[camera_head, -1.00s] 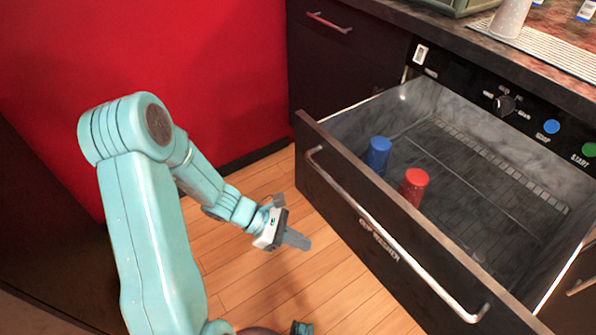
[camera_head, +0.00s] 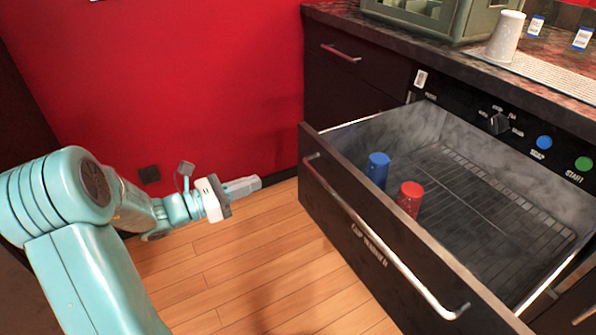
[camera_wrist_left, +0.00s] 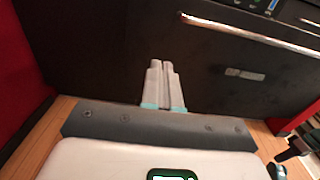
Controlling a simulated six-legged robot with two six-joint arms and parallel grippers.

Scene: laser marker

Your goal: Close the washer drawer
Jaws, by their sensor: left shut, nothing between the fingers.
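The washer drawer (camera_head: 360,233) is pulled far out, with a dark front and a long silver handle (camera_head: 375,238). A blue cup (camera_head: 377,170) and a red cup (camera_head: 409,198) stand inside it on a wire rack (camera_head: 490,215). My left gripper (camera_head: 256,184) is shut and empty, to the left of the drawer front and apart from it. In the left wrist view, the shut fingers (camera_wrist_left: 163,85) point at the dark drawer front (camera_wrist_left: 110,50), with the handle (camera_wrist_left: 250,33) at the upper right. My right gripper is not in view.
The control panel (camera_head: 500,122) with a knob, a blue button and a green button is behind the drawer. The counter above holds a white cup (camera_head: 505,38) and a green appliance (camera_head: 440,18). The wooden floor (camera_head: 270,265) before the drawer is clear.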

